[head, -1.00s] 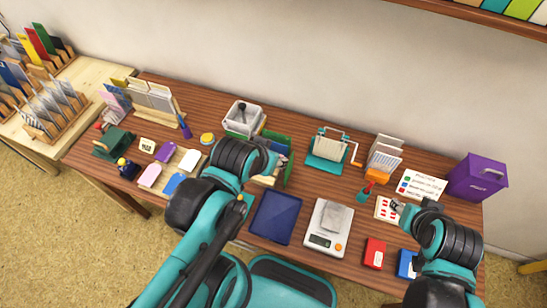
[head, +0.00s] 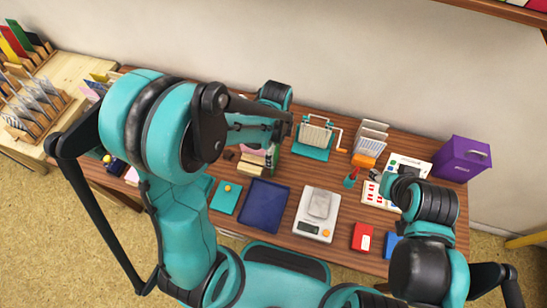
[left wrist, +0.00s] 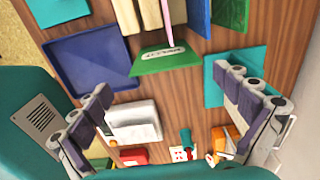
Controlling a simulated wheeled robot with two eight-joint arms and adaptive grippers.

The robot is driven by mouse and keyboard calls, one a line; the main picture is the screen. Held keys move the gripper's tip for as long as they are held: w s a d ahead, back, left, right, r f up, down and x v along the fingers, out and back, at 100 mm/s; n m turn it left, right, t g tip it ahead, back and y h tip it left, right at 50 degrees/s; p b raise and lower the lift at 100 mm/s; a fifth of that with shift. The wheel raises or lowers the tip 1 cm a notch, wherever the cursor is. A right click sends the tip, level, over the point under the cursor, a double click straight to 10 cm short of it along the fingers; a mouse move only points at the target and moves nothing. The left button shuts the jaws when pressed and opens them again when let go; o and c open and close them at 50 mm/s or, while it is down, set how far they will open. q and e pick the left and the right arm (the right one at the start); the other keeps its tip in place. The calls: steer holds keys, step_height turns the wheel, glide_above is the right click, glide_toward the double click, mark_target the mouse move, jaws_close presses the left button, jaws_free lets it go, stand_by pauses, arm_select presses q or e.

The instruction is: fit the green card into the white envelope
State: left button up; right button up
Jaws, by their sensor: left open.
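A green card-like piece (left wrist: 168,58) with a pale printed label shows in the left wrist view, below the tan blocks, with a pink strip rising from it. In the head view a sliver of green (head: 272,155) shows beside the tan holder, mostly behind my arm. My left gripper (left wrist: 163,82) is open and empty, its fingers apart above the table, with the green piece between and beyond them. I cannot pick out the white envelope for certain; white upright sheets stand in a rack (head: 370,137) at the back right. My right gripper (head: 377,180) is near the red-dotted card; its fingers are too small to read.
A dark blue tray (head: 264,205), a white scale (head: 316,214) and a red box (head: 362,238) lie along the front. A roller press (head: 315,137) stands behind, a purple box (head: 462,160) at the far right. My left arm hides the table's left part.

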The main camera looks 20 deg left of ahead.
arm_select(q)
step_height(320, 180, down, 3)
steer(key=b, duration=0.3)
glide_above(275, 167)
steer(key=f, duration=0.5)
steer(key=shift+w+f, duration=0.1)
steer(key=shift+w, duration=0.15)
steer(key=shift+c, duration=0.6)
steer(key=c, duration=0.7)
steer(key=shift+c, duration=0.2)
